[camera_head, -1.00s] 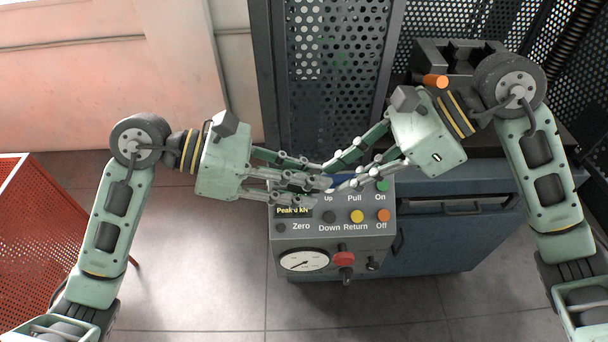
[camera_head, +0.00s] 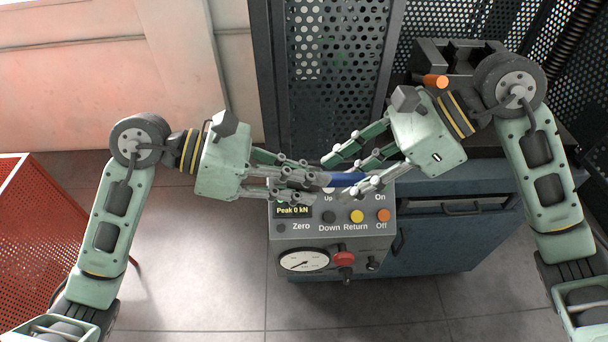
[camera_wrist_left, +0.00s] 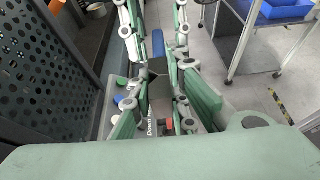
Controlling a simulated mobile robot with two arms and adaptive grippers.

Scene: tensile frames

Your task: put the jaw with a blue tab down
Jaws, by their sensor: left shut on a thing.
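The jaw shows as a dark grey block (camera_wrist_left: 160,88) between my left fingers in the left wrist view, with its blue tab (camera_wrist_left: 158,42) beyond it. In the head view the blue tab (camera_head: 345,179) sticks out to the right of my left fingertips, and the grey body is mostly hidden by them. My left gripper (camera_head: 308,174) is shut on the jaw and holds it above the control panel. My right gripper (camera_head: 338,172) is open, with its fingers spread above and below the blue tab; whether they touch it I cannot tell.
The control panel (camera_head: 320,244) with buttons, a gauge and a red knob (camera_head: 343,259) lies just below both hands. A blue cabinet (camera_head: 450,235) stands to its right. A dark block holder (camera_head: 455,58) and perforated guards (camera_head: 335,60) are behind. A red mesh bin (camera_head: 25,240) is at left.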

